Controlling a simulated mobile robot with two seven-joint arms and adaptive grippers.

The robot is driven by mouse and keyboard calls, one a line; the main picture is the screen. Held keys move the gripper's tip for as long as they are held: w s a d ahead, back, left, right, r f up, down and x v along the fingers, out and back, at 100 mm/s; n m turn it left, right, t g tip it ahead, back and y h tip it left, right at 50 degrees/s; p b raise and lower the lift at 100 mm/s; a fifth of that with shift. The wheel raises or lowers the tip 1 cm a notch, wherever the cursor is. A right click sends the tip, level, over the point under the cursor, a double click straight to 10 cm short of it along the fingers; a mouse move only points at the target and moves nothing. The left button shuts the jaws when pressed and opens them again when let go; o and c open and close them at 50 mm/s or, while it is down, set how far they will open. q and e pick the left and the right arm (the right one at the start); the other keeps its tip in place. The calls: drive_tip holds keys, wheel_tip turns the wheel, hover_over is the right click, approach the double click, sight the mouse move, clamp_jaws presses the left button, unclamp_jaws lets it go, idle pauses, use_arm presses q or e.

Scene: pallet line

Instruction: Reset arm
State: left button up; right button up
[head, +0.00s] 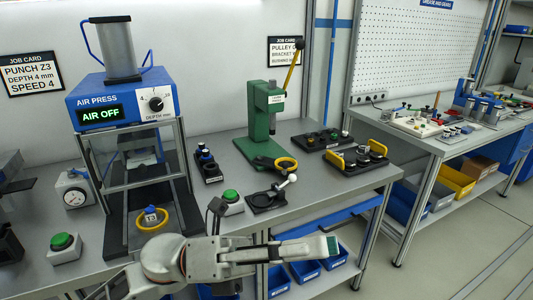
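My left arm comes in at the bottom left, and its gripper (325,246) points right in front of the bench's front edge, seen from the side. A teal-green pad shows at its tip. I cannot make out a gap between the fingers, and no held object is clear. My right gripper is not in view.
The grey bench (222,165) carries the blue air press (125,100) reading AIR OFF, a green hand press (262,125) with a yellow lever, and green buttons (232,197) (63,242). Blue bins (305,271) sit below. A second bench (430,140) and clear floor (440,262) lie right.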

use_arm(q)
drive_tip(key=w+a+f+n+t+y, duration=0.6)
drive_tip(key=f+n+t, duration=0.4)
drive_tip(key=n, duration=0.5)
drive_tip(key=w+a+f+n+t+y, duration=0.3)
drive_tip(key=w+a+f+n+t, duration=0.45)
drive_tip(key=n+t, duration=0.6)
drive_tip(key=s+a+f+n+g+y, duration=0.1)
drive_tip(key=a+f+n+y, duration=0.2)
drive_tip(key=f+n, duration=0.35)
drive_tip(key=s+a+f+n+g+y, duration=0.1)
drive_tip(key=a+f+n+g+y, duration=0.2)
drive_tip(key=f, duration=0.7)
drive_tip(key=s+a+f+n+g+y, duration=0.2)
drive_tip(key=s+a+f, duration=0.1)
drive_tip(key=s+f, duration=0.3)
drive_tip(key=s+a+f+n+g+y, duration=0.2)
drive_tip(key=s+a+f+n, duration=0.1)
drive_tip(key=s+f, duration=0.4)
wheel_tip(320, 180, down, 4)
drive_tip(key=shift+s+a+r+p, duration=0.2)
drive_tip(key=shift+s+p, duration=0.1)
drive_tip(key=shift+p, duration=0.1)
drive_tip(key=shift+c, duration=1)
